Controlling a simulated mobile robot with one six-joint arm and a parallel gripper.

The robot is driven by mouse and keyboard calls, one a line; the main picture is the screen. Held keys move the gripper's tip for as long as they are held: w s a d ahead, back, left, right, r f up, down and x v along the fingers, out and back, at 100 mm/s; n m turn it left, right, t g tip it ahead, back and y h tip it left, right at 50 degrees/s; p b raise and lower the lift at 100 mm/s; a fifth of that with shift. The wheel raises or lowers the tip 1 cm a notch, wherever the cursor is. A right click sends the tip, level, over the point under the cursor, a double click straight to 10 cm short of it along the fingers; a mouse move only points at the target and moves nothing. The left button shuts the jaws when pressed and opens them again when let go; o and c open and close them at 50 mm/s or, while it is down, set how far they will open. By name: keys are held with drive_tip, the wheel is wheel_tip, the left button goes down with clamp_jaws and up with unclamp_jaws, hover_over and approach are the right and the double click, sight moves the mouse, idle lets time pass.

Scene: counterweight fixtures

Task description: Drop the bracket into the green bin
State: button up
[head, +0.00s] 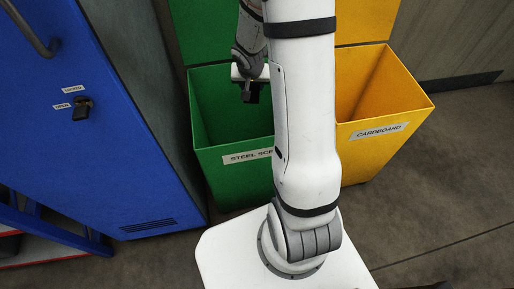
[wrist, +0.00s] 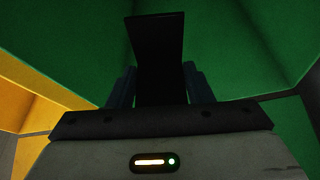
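The green bin (head: 217,112), labelled for steel scrap, stands open on the floor; my arm hides part of its right side and label. My gripper (head: 249,82) is over the bin's opening, toward the back. The bracket, a dark bent plate (wrist: 158,50), is between the two fingers in the wrist view and points away from my gripper. Green bin walls surround it in that view. In the head view the bracket is only a small dark shape (head: 250,95) under my gripper. The fingers appear closed on it.
A yellow cardboard bin (head: 378,95) stands just right of the green bin. A blue cabinet (head: 95,110) with a handle and a black latch is close on the left. Open floor (head: 440,200) lies to the right.

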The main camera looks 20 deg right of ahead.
drive_tip(key=o, duration=0.5)
drive_tip(key=p+v, duration=0.2)
drive_tip(key=v, duration=0.5)
drive_tip(key=shift+s+r, duration=0.15)
drive_tip(key=shift+r, duration=0.2)
drive_tip(key=s+a+r+n+p, duration=0.1)
drive_tip(key=s+a+r+p, duration=0.2)
drive_tip(key=s+r, duration=0.3)
drive_tip(key=s+a+r+n+g+y+p, duration=0.1)
drive_tip(key=s+a+r+n+p, duration=0.1)
drive_tip(key=s+r, duration=0.5)
drive_tip(key=s+a+r+n+y+p, duration=0.1)
drive_tip(key=s+a+r+n+p, duration=0.1)
drive_tip(key=s+r+p, duration=0.4)
wheel_tip(320, 180, up, 5)
drive_tip(key=shift+s+a+r, duration=0.1)
drive_tip(key=shift+s+a, duration=0.6)
drive_tip(key=shift+a, duration=0.2)
